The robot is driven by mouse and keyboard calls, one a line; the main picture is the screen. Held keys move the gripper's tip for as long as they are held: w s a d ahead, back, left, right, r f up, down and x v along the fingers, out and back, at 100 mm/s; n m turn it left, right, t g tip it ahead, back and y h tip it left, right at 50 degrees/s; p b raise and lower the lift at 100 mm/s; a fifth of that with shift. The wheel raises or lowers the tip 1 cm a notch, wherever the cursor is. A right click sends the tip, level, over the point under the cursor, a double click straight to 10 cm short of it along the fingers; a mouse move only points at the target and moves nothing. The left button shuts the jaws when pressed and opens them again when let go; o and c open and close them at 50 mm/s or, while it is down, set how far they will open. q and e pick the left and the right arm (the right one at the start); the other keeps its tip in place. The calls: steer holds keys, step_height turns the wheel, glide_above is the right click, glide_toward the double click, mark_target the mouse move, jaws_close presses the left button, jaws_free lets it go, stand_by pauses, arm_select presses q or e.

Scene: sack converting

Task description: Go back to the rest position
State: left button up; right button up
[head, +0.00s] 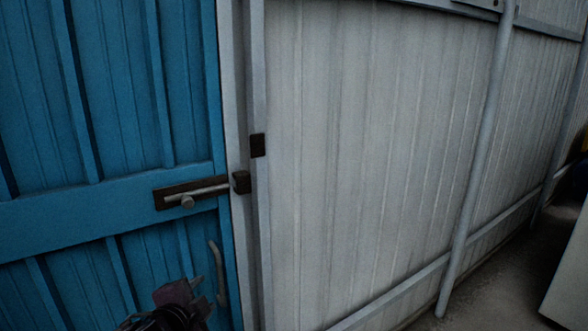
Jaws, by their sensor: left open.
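My left gripper (194,295) shows dark at the bottom edge of the head view, in front of the lower part of a blue door (105,213). Its jaws are open, and I see nothing between them. The rest of the arm is cut off by the frame. The door carries a sliding bolt (205,189) and, below it, a curved grey handle (217,272). The gripper is just left of the handle in the picture; I cannot tell whether they touch. My right gripper is not in view.
A pale corrugated wall (370,160) runs right from the door post (240,110). A grey pole (480,160) stands against it. A pale panel (570,275) stands at the lower right edge. A strip of dark floor (480,285) lies between wall and panel.

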arm_select(q)
steer(key=s+f+n+g+y, duration=0.1)
steer(key=s+f+n+g, duration=0.45)
steer(key=s+f, duration=0.45)
steer(key=s+f+n+g, duration=0.4)
steer(key=s+f+n, duration=0.3)
steer(key=s, duration=0.6)
step_height(320, 180, down, 31)
steer(key=s+g, duration=0.2)
steer(key=s, duration=0.1)
steer(key=s+a+f, duration=0.2)
steer(key=s+f, duration=0.7)
steer(key=s+a+f, duration=0.2)
steer(key=s+f, duration=0.6)
steer(key=s, duration=0.2)
steer(key=shift+a+f+m+g, duration=0.15)
steer(key=shift+f+m+g, duration=0.2)
steer(key=shift+f+g, duration=0.1)
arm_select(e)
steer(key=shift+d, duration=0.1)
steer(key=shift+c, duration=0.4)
